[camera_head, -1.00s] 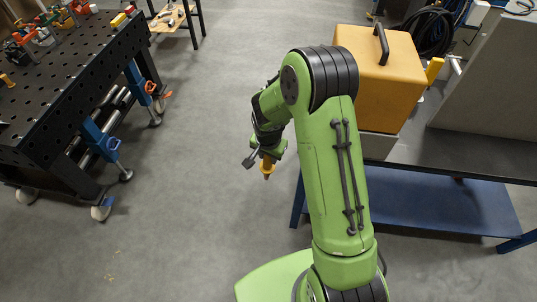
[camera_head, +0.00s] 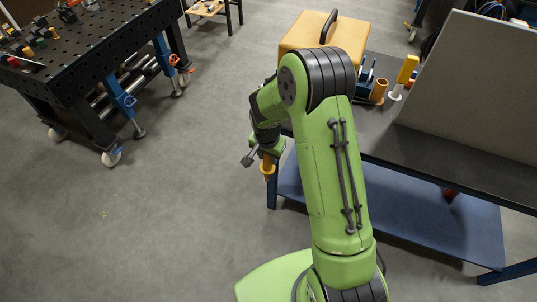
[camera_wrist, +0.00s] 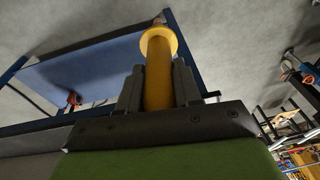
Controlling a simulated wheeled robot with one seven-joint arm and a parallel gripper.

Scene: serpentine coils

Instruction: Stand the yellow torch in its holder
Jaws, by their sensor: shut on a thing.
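My gripper (camera_head: 265,158) is shut on the yellow torch (camera_head: 268,170), which hangs below it in the head view. In the wrist view the torch (camera_wrist: 158,75) is a yellow cylinder with a wide round flange, held between the two dark fingers (camera_wrist: 157,88). Its far end is mostly hidden behind the flange. The torch is in the air, left of the workbench. An open-looking orange-brown cup (camera_head: 378,91) stands on the bench and may be the holder; I cannot tell for sure.
The dark bench top (camera_head: 440,135) has a yellow case (camera_head: 300,35), a yellow-and-white item (camera_head: 406,72) and a grey upright panel (camera_head: 480,85). A blue shelf (camera_head: 430,205) lies below. A black perforated table (camera_head: 90,55) stands at left, with clear floor between.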

